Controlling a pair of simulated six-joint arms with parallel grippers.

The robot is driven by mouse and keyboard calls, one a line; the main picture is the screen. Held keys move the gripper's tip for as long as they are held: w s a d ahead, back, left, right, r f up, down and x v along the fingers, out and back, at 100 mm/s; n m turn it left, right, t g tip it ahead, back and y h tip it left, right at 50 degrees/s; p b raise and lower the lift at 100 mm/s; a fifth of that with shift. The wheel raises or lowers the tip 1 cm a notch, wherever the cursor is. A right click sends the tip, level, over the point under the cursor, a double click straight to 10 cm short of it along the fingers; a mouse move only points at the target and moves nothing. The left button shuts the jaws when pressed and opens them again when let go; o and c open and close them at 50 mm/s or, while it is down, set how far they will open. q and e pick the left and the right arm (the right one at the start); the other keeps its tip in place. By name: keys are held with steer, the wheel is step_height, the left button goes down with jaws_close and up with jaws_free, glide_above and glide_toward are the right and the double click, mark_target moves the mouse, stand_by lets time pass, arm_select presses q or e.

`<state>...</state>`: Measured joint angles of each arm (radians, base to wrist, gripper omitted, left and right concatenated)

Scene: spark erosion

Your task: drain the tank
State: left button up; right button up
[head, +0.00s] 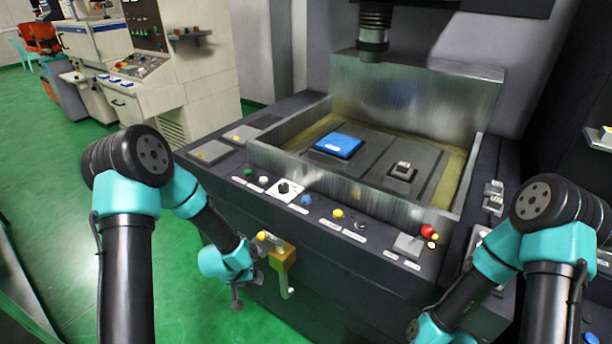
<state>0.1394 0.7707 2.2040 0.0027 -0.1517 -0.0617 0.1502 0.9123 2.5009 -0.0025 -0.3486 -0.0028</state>
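The tank (415,95) is an open metal-walled basin on top of the dark machine. Its floor shows a yellowish band around dark plates, with a blue block (338,145) and a small dark part (402,170) on them. I cannot tell the liquid level. A brass-coloured valve (284,257) sits on the machine's front face, with a pale handle (288,291) hanging down. My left gripper (257,262) is right at the valve's left side; its fingers are too small and hidden to show whether they touch or are open. My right arm reaches down at the right; its fingers are out of frame.
A row of buttons and knobs, including a black dial (285,188) and a red button (428,230), runs along the machine's front ledge. A tool head (373,40) hangs above the tank. A control cabinet (150,75) stands back left. Green floor (60,150) is clear at left.

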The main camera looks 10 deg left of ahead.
arm_select(q)
steer(key=w+a+r+t, duration=0.1)
steer(key=w+a+r, duration=0.1)
steer(key=w+r, duration=0.4)
steer(key=w+a+r+t, duration=0.1)
steer(key=w+r, duration=0.5)
steer(key=r, duration=0.1)
steer(key=w+a+r+t, duration=0.1)
steer(key=w+a+r, duration=0.1)
steer(key=w+r, duration=0.4)
steer(key=shift+w+a+r+m+t+y, duration=0.3)
steer(key=shift+w+r+m, duration=0.1)
steer(key=shift+r, duration=0.3)
steer(key=w+d+r+h, duration=0.2)
steer(key=w+d+r, duration=0.2)
steer(key=d+r, duration=0.35)
steer(key=shift+m+g+h, duration=0.3)
steer(key=shift+g+h, duration=0.1)
steer(key=shift+h, duration=0.5)
steer(key=d, duration=0.4)
steer(key=s+d, duration=0.1)
steer(key=d, duration=0.7)
steer(key=shift+s+d+f, duration=0.2)
steer(key=shift+d+f, duration=0.1)
steer(key=shift+d, duration=0.05)
